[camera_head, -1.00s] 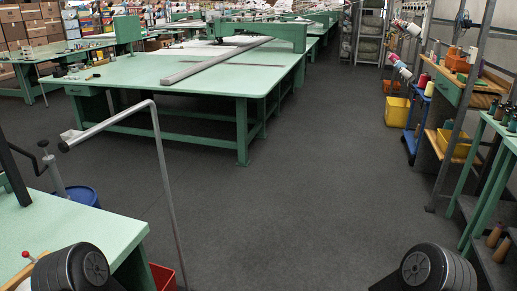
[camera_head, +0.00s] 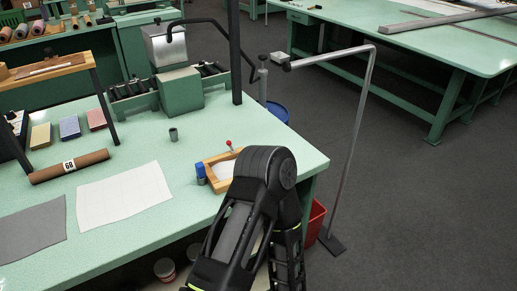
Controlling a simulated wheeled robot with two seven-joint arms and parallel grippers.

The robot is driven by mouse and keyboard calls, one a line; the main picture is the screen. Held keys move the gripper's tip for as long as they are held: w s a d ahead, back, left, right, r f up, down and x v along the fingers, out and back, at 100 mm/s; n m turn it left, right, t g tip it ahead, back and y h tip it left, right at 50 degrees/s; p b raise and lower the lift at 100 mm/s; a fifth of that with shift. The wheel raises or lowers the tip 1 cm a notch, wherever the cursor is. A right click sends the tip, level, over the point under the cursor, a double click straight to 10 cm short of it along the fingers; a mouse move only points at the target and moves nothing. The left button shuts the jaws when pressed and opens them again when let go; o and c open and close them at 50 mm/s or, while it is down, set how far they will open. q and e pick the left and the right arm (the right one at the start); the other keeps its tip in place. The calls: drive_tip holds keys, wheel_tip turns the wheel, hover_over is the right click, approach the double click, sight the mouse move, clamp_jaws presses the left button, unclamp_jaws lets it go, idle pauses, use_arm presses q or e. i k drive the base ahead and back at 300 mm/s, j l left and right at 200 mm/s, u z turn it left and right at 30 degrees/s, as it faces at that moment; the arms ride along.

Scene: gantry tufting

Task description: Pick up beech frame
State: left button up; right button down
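The beech frame (camera_head: 210,162) is a small light-wood frame lying on the green table near its right edge. It has a pale white inside. A red-tipped pin or knob (camera_head: 229,143) stands at its far side.
A blue-capped bottle (camera_head: 200,170) stands close beside the frame's left end. The green table (camera_head: 140,240) also holds a grey cup (camera_head: 173,135), a white cloth (camera_head: 123,196), a grey cloth (camera_head: 30,230) and a brown roll (camera_head: 68,166). A bent metal stand (camera_head: 356,130) and red bin (camera_head: 315,218) are at the right.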

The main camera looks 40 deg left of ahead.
sight(219, 169)
drive_tip(key=u, duration=1.65)
